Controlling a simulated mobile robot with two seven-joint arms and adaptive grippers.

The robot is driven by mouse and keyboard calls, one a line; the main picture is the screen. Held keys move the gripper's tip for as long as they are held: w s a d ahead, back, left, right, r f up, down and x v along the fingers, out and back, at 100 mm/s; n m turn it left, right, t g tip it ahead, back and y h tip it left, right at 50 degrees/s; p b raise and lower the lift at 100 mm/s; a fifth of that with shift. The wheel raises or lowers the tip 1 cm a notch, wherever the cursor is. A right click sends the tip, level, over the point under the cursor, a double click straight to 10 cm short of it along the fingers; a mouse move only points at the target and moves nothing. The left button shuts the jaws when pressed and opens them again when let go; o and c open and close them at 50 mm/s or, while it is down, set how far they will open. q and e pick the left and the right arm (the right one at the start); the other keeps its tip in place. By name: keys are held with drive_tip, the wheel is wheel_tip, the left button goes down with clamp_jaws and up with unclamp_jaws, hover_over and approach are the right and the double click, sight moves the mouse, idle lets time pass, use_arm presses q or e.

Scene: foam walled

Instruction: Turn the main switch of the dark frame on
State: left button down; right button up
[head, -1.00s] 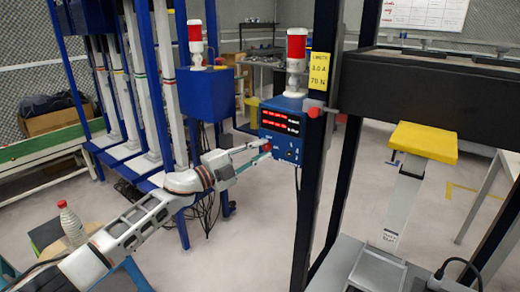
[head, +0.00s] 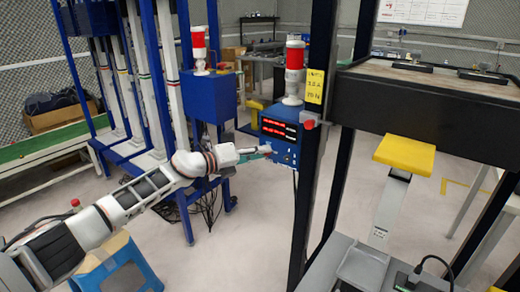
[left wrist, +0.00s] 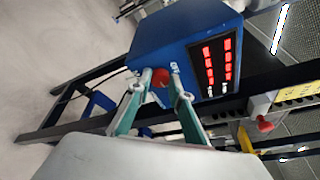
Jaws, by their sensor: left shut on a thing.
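The dark frame (head: 313,150) has a blue control box (head: 282,128) with red lit displays on its post. The box also shows in the left wrist view (left wrist: 178,35). A red knob (left wrist: 160,78) sits on the box's face, taken as the main switch. My left gripper (head: 268,151) reaches the lower left of that face. In the left wrist view its two fingers (left wrist: 163,84) are closed around the red knob, one on each side. The knob's exact turn angle cannot be read. My right gripper is in neither current view.
A red and white lamp (head: 293,75) stands on the box. A separate red button (head: 309,124) is on the post beside a yellow label (head: 315,87). A blue frame (head: 168,90) with its own box (head: 209,97) stands to the left.

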use_arm(q)
drive_tip(key=shift+m+y+p, duration=0.5)
drive_tip(key=shift+m+p, duration=0.25)
drive_tip(key=shift+m, duration=0.05)
use_arm(e)
drive_tip(key=shift+w+r, duration=0.25)
drive_tip(key=shift+r, duration=0.5)
drive_tip(key=shift+w+r, duration=0.25)
drive_tip(key=shift+r, duration=0.5)
use_arm(q)
drive_tip(key=c, duration=1.8)
unclamp_jaws()
use_arm(e)
drive_tip(key=shift+s+f, duration=0.1)
drive_tip(key=shift+f, duration=0.1)
drive_tip(key=shift+d, duration=0.15)
use_arm(q)
drive_tip(key=v, duration=1.2)
drive_tip(key=shift+f, duration=0.1)
